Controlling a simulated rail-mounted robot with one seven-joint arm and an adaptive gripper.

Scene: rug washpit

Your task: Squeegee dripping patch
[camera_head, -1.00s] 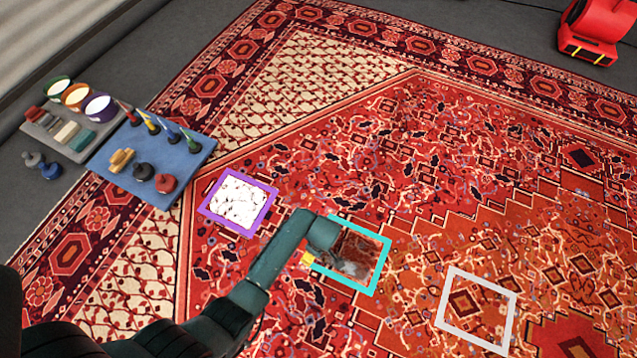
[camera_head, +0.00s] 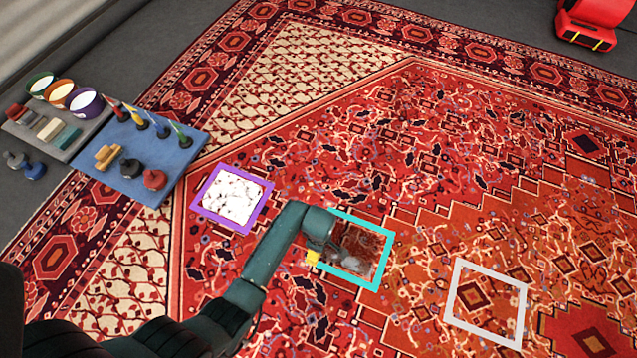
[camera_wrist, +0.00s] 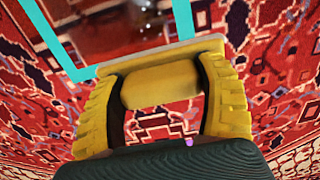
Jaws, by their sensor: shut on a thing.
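The dripping patch (camera_head: 362,246) is a dark, wet-looking, glossy area of rug inside a cyan square frame (camera_head: 371,220). The frame also shows at the top of the wrist view (camera_wrist: 55,40). My gripper (camera_wrist: 160,85) is shut on a yellow squeegee (camera_wrist: 160,84), whose yellow handle lies between the dark finger pads. Its pale bar (camera_wrist: 150,56) crosses above, near the cyan frame's lower edge. In the head view, my arm's end covers the frame's left side and hides most of the tool; a yellow bit (camera_head: 312,257) shows there. Contact with the rug cannot be told.
A purple-framed white patch (camera_head: 232,196) and a white-framed patch (camera_head: 486,302) lie on either side. A blue tray (camera_head: 160,190) holds brushes and stoppered items. Several bowls (camera_head: 85,103) and blocks stand at left. A red blower (camera_head: 588,22) is top right.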

